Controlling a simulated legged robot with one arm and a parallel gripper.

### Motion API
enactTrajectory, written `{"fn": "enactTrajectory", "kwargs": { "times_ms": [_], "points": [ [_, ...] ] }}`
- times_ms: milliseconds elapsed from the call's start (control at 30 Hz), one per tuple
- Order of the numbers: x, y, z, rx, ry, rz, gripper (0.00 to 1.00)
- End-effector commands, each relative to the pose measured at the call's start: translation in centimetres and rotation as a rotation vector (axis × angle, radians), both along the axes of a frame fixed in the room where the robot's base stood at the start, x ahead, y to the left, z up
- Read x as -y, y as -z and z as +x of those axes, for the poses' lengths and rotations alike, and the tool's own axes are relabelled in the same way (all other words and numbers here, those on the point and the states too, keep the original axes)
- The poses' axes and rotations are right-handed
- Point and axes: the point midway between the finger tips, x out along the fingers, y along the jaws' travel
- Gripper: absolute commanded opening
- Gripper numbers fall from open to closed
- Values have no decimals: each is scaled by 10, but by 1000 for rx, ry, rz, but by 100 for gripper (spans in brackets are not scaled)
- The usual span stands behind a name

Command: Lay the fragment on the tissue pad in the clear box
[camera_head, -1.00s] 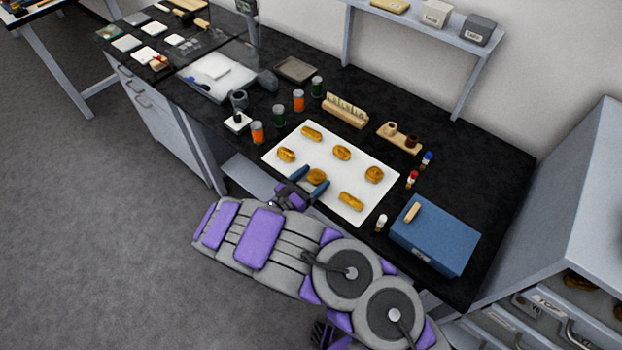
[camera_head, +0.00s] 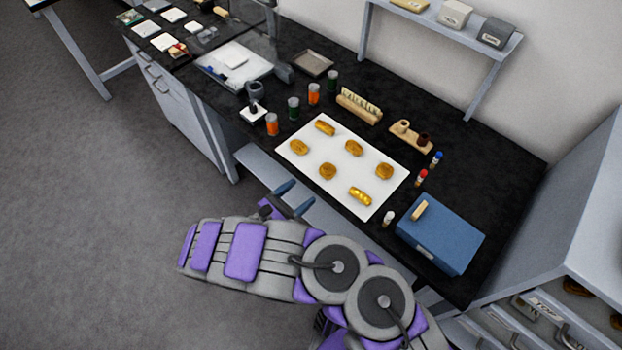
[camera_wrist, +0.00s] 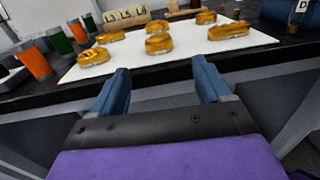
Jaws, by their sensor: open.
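Several golden fragments lie apart on a white sheet (camera_head: 308,163) on the black bench: a front middle one (camera_head: 327,171), a front right one (camera_head: 360,196), a left one (camera_head: 298,147), and others behind. I cannot tell which one the task means. My gripper (camera_head: 294,197) is open and empty, just off the bench's front edge, short of the sheet. In the wrist view its two blue fingers (camera_wrist: 161,68) point toward the sheet, with nothing between them. A white pad (camera_head: 234,56) lies in a shallow tray-like holder at the back left; I cannot tell whether this is the clear box.
Orange (camera_head: 272,125) and green (camera_head: 293,108) jars stand left of the sheet. A black-handled tool on a white block (camera_head: 253,112) is beside them. A blue box (camera_head: 440,234) and small capped vials (camera_head: 421,177) are at the right. A shelf (camera_head: 440,20) overhangs the back.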

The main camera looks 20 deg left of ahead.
Motion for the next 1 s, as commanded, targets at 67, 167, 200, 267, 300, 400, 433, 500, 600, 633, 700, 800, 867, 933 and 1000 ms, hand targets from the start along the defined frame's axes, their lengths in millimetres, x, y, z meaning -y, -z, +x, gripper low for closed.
{"fn": "enactTrajectory", "kwargs": {
  "times_ms": [67, 167, 200, 267, 300, 400, 433, 500, 600, 633, 700, 800, 867, 933, 1000],
  "points": [
    [-8, -1, -16, -2, -4, 0, 77],
    [-16, 0, -33, -3, -3, 0, 77],
    [-19, -1, -38, -3, -3, 1, 77],
    [-22, -1, -45, 0, -2, 2, 77],
    [-24, -1, -49, 0, -2, 2, 77],
    [-27, 0, -56, -2, -2, 1, 77],
    [-27, 0, -57, -1, -2, 0, 77],
    [-28, 0, -59, -1, -1, 0, 77],
    [-28, 0, -60, -1, -1, 0, 77],
    [-28, 0, -60, 0, -1, -1, 77],
    [-28, 0, -60, 0, 0, -1, 77],
    [-24, -6, -53, 7, 17, 5, 77],
    [-16, -15, -43, 20, 50, 17, 77],
    [0, -33, -24, 43, 114, 39, 77],
    [25, -59, -2, 75, 200, 68, 77]
  ]
}}
